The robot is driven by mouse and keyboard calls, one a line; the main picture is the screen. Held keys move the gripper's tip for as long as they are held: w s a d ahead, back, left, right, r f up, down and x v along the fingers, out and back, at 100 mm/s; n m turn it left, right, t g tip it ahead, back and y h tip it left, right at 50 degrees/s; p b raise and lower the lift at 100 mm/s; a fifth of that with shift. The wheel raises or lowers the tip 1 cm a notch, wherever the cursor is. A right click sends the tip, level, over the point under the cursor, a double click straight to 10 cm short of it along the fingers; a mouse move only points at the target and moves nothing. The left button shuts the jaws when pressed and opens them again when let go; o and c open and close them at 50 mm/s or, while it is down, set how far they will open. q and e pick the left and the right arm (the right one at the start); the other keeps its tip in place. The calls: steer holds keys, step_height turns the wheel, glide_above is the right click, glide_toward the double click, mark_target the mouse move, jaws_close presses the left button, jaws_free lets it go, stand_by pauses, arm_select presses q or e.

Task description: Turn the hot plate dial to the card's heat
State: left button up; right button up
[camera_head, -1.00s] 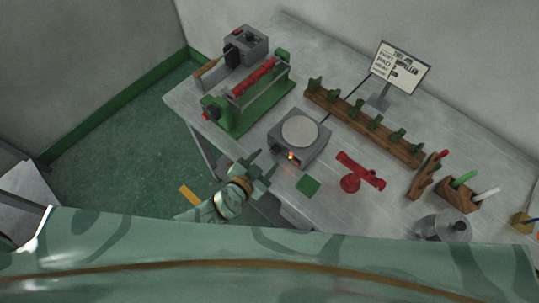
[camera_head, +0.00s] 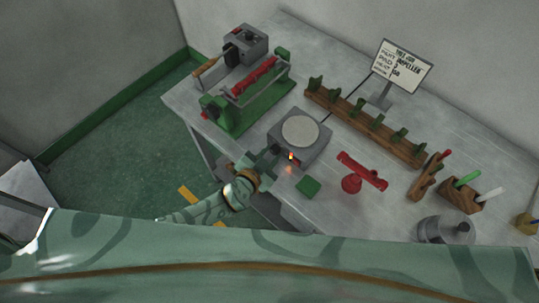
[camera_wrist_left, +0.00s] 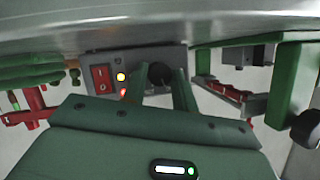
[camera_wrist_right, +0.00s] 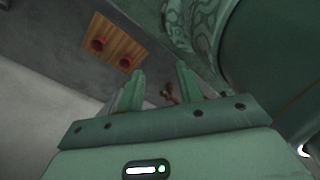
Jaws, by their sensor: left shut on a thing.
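The hot plate (camera_head: 318,150) is a grey box with a round pale top (camera_head: 300,131), standing near the table's front edge. My left gripper (camera_head: 270,157) is at its front face. In the left wrist view the dark round dial (camera_wrist_left: 160,72) sits between the fingers (camera_wrist_left: 158,88), which are shut on it. A red switch (camera_wrist_left: 102,77) and two small lights, yellow and red, are beside it. The card (camera_head: 402,67) stands upright at the back; its small print is hard to read. My right gripper (camera_wrist_right: 161,85) is open and empty, and out of the head view.
A green machine with a red bar (camera_head: 250,95) stands left of the hot plate. A wooden rack (camera_head: 365,125) lies behind it. A metal pot (camera_head: 445,230) is farther right.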

arm_select(q)
steer(key=m+b, duration=0.1)
steer(key=t+b, duration=0.1)
steer(key=b, duration=0.1)
steer(key=shift+s+d+f+m+y, duration=0.1)
steer(key=shift+f+m+y, duration=0.25)
steer(key=shift+m+y, duration=0.05)
steer(key=shift+r+m+b, duration=0.15)
steer(key=shift+m+b, duration=0.15)
steer(key=shift+b, duration=0.15)
steer(key=shift+r, duration=0.15)
steer(key=o, duration=1)
steer(key=shift+c, duration=0.2)
steer(key=v, duration=1.6)
steer(key=shift+s+b, duration=0.25)
steer(key=shift+b, duration=0.15)
